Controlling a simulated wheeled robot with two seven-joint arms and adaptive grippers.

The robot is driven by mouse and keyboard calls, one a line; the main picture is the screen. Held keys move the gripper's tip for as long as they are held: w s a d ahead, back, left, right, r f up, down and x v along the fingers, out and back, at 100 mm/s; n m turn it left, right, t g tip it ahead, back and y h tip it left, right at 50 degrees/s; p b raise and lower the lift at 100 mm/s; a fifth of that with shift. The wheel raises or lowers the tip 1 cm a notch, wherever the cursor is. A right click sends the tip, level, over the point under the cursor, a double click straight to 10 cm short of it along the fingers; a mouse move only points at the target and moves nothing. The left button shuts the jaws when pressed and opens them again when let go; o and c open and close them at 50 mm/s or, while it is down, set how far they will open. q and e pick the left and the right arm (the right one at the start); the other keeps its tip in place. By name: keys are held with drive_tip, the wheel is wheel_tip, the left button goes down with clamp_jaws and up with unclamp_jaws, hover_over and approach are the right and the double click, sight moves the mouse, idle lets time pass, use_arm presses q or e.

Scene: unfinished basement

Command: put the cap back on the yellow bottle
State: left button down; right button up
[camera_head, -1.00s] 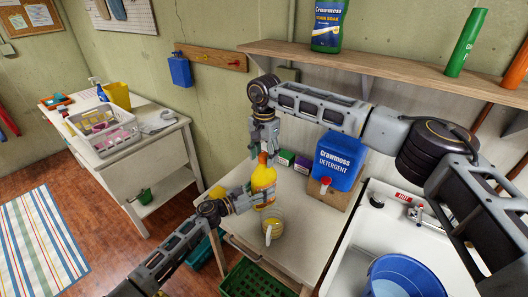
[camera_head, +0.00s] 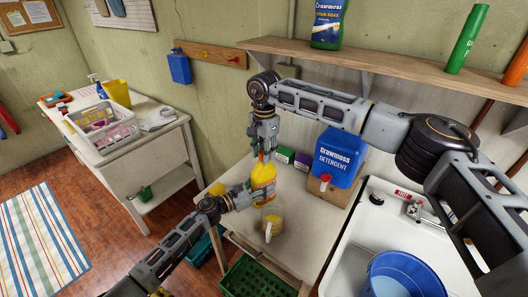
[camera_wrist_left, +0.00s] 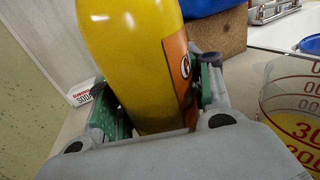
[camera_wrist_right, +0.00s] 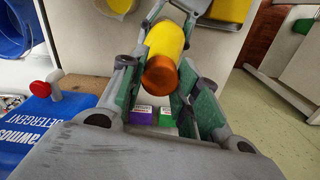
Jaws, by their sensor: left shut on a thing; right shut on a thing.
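The yellow bottle (camera_head: 262,185) stands upright, or nearly so, above the worktop's front part. My left gripper (camera_head: 247,196) is shut around its body, which fills the middle of the left wrist view (camera_wrist_left: 140,60). My right gripper (camera_head: 264,148) points down from above, at the bottle's top. In the right wrist view an orange cap (camera_wrist_right: 160,75) lies between the right fingers, in line with the yellow bottle (camera_wrist_right: 165,38). The cap looks to be at or on the bottle's top; whether it is seated I cannot tell. The fingers hide most of it in the head view.
A measuring jug (camera_head: 270,228) stands in front of the bottle. Behind are a purple box (camera_head: 301,162), a green box (camera_head: 284,154) and a blue detergent container (camera_head: 340,157). A sink with a blue bucket (camera_head: 402,275) is at right; a green crate (camera_head: 250,278) is below.

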drive_tip(key=m, duration=1.6)
drive_tip(key=shift+m, duration=0.3)
drive_tip(key=m, duration=0.6)
drive_tip(key=o, duration=1.2)
drive_tip(key=shift+r, duration=5.95)
